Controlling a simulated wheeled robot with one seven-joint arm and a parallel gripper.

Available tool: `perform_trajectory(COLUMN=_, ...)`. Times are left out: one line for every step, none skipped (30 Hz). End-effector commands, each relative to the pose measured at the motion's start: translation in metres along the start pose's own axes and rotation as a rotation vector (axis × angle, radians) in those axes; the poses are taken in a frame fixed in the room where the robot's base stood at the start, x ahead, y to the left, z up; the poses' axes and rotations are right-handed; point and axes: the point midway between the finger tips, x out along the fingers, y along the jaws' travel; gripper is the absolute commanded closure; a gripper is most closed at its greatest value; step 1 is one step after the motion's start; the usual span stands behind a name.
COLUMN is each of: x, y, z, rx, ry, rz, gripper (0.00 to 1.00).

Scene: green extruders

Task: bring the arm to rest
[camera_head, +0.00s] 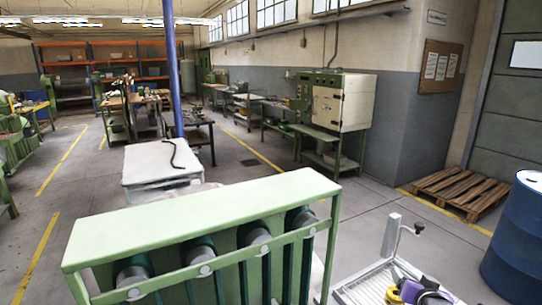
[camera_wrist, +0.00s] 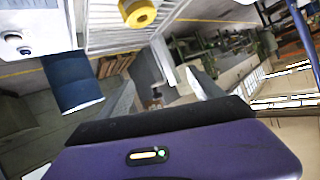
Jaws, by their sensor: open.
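My gripper (camera_wrist: 159,76) shows in the wrist view, with its two grey fingers spread apart and nothing between them. Its purple body fills the bottom of that view. The wrist view is strongly tilted. In the head view a purple and yellow shape (camera_head: 412,290) shows at the bottom edge; I cannot tell how much of it is my own arm. The rest of the arm is out of view.
A green extruder frame (camera_head: 200,222) with several cylinders stands close in front. A white slatted cart (camera_head: 365,288) is beside it, with a yellow ring (camera_wrist: 138,13) on it. A blue drum (camera_head: 515,240) and pallet (camera_head: 460,190) are at right. Floor between is clear.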

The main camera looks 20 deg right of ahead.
Motion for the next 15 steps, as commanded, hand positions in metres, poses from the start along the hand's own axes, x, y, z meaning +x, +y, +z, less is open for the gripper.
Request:
perform_trajectory(x=-0.015, y=-0.011, z=0.018, rx=-0.030, ry=0.031, rz=-0.032, gripper=0.25)
perform_trajectory(x=-0.024, y=-0.017, z=0.025, rx=-0.048, ry=0.054, rz=-0.051, gripper=0.25)
perform_trajectory(x=-0.037, y=-0.026, z=0.034, rx=-0.070, ry=0.085, rz=-0.076, gripper=0.25)
perform_trajectory(x=-0.047, y=-0.031, z=0.041, rx=-0.087, ry=0.106, rz=-0.094, gripper=0.25)
perform_trajectory(x=-0.058, y=-0.037, z=0.047, rx=-0.102, ry=0.127, rz=-0.113, gripper=0.25)
perform_trajectory(x=-0.073, y=-0.044, z=0.055, rx=-0.121, ry=0.154, rz=-0.136, gripper=0.25)
perform_trajectory(x=-0.084, y=-0.049, z=0.061, rx=-0.136, ry=0.172, rz=-0.154, gripper=0.25)
perform_trajectory(x=-0.096, y=-0.053, z=0.067, rx=-0.149, ry=0.191, rz=-0.172, gripper=0.25)
perform_trajectory(x=-0.112, y=-0.059, z=0.074, rx=-0.165, ry=0.215, rz=-0.196, gripper=0.25)
perform_trajectory(x=-0.125, y=-0.063, z=0.080, rx=-0.178, ry=0.231, rz=-0.212, gripper=0.25)
perform_trajectory(x=-0.137, y=-0.067, z=0.086, rx=-0.190, ry=0.246, rz=-0.230, gripper=0.25)
perform_trajectory(x=-0.154, y=-0.071, z=0.092, rx=-0.203, ry=0.265, rz=-0.252, gripper=0.25)
perform_trajectory(x=-0.167, y=-0.074, z=0.097, rx=-0.214, ry=0.279, rz=-0.269, gripper=0.25)
perform_trajectory(x=-0.180, y=-0.077, z=0.102, rx=-0.225, ry=0.291, rz=-0.285, gripper=0.25)
perform_trajectory(x=-0.198, y=-0.080, z=0.108, rx=-0.236, ry=0.307, rz=-0.308, gripper=0.25)
